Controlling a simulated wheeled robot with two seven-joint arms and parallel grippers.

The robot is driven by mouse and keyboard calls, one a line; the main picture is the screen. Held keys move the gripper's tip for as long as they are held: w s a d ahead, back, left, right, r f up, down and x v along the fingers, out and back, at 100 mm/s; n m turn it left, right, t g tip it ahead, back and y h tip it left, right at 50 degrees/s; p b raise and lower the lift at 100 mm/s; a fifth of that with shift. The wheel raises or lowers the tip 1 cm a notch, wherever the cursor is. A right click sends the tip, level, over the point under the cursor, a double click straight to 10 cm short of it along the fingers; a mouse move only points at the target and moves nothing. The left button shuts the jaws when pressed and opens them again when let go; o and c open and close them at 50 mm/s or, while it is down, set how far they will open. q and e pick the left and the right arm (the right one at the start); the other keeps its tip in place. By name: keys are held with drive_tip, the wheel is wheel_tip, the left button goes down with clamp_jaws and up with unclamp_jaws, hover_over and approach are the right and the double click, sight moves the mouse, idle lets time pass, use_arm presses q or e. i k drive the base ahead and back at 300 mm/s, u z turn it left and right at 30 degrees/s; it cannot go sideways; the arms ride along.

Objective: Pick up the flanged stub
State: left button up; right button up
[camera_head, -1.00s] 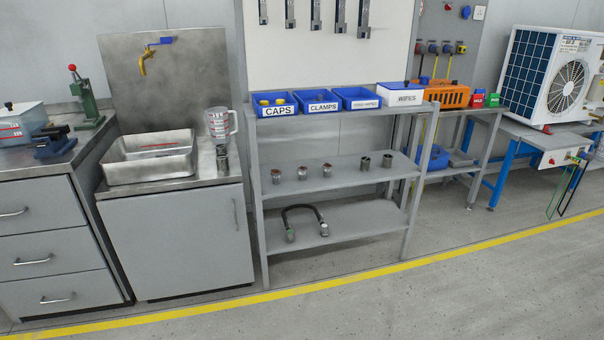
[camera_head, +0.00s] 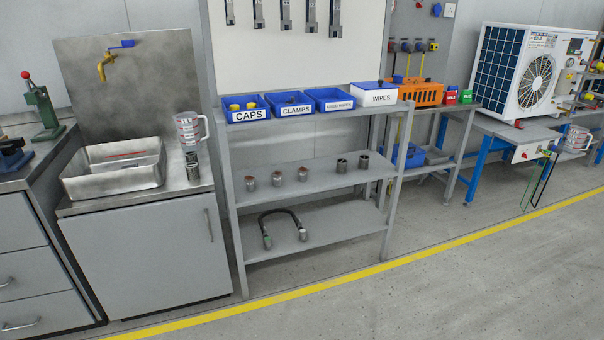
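Several short metal cylinders stand upright in a row on the middle shelf. Three have reddish tops: a left one (camera_head: 250,183), a middle one (camera_head: 278,180) and a right one (camera_head: 303,174). Two darker ones, with dark tops, stand further right: one (camera_head: 341,165) and its neighbour (camera_head: 364,160). Another metal fitting (camera_head: 192,168) stands on the sink counter below the clear jug. They are too small to tell which is the flanged stub. Neither of my grippers is in view.
The grey shelf rack (camera_head: 325,182) carries blue bins, such as the CAPS bin (camera_head: 246,108), and a white WIPES box (camera_head: 378,93). A hose (camera_head: 283,212) lies on its lower shelf. A metal basin (camera_head: 115,170) stands left. Floor (camera_head: 400,290) in front is clear.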

sight(277, 175)
drive_tip(key=z, duration=0.6)
drive_tip(key=i, duration=1.7)
drive_tip(key=u, duration=0.45)
drive_tip(key=i, duration=1.2)
drive_tip(key=u, duration=1.3)
drive_tip(key=i, duration=0.3)
drive_tip(key=u, duration=0.15)
